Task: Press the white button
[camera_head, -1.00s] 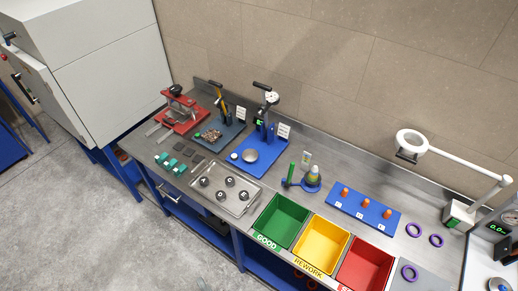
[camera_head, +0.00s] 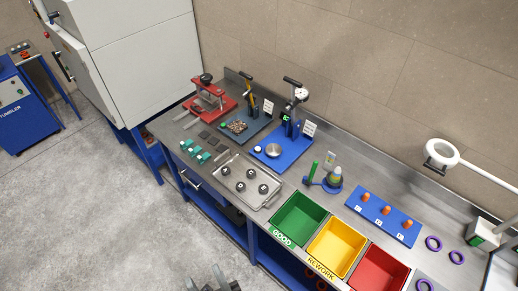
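A small round white spot (camera_head: 258,149), which looks like a button, sits at the front left corner of a blue base plate (camera_head: 270,161). That plate carries a dial gauge stand (camera_head: 291,112) and a round silver dish (camera_head: 273,150). The spot is too small to show whether it is pressed. Dark grey parts that look like my gripper (camera_head: 214,283) show at the bottom edge, over the floor. They are cut off by the frame and far from the blue plate. Nothing is seen held in them.
A red press (camera_head: 214,101) and a dark blue fixture (camera_head: 246,129) stand left of the blue plate. A metal tray (camera_head: 230,197) lies in front. Green (camera_head: 299,218), yellow and red bins line the bench front. A blue TUMBLER cabinet (camera_head: 20,108) stands far left. The floor is open.

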